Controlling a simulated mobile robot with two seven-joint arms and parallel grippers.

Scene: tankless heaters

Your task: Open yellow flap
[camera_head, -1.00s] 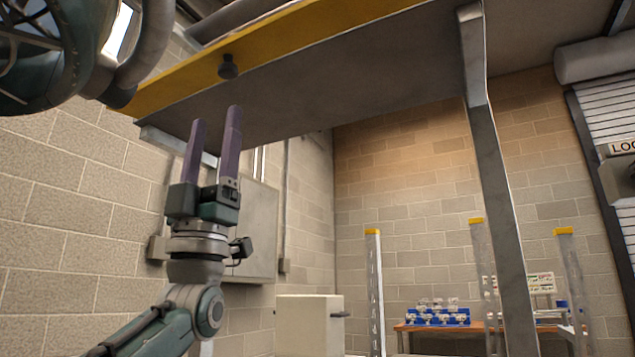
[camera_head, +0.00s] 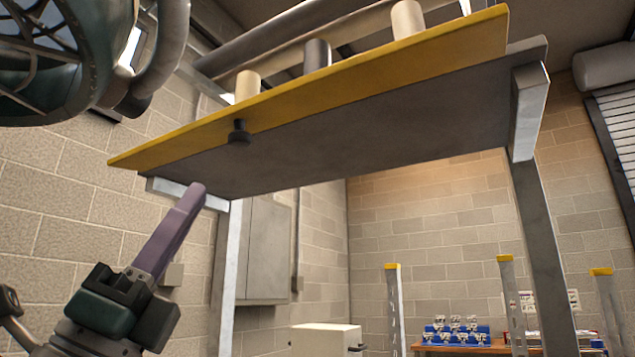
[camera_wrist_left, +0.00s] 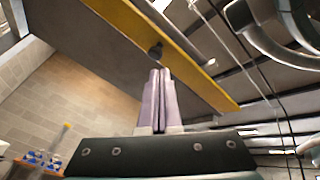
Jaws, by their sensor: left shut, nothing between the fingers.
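The yellow flap (camera_head: 330,95) is a long flat strip along the front of a raised grey shelf in the head view. It also crosses the top of the left wrist view (camera_wrist_left: 205,75). A small black knob (camera_head: 238,132) sits on its lower edge, left of the middle; the knob also shows in the left wrist view (camera_wrist_left: 156,51). My left gripper (camera_head: 196,190) points up, below and left of the knob. Its purple fingers are together and empty; in the left wrist view the fingertips (camera_wrist_left: 160,72) appear just below the knob, with contact unclear. My right gripper is not in view.
A metal post (camera_head: 540,230) holds up the right end of the shelf, and another post (camera_head: 228,280) stands at the left. Several pipes (camera_head: 318,55) rise behind the flap. A white box (camera_head: 325,340) and a brick wall (camera_head: 60,205) are beyond.

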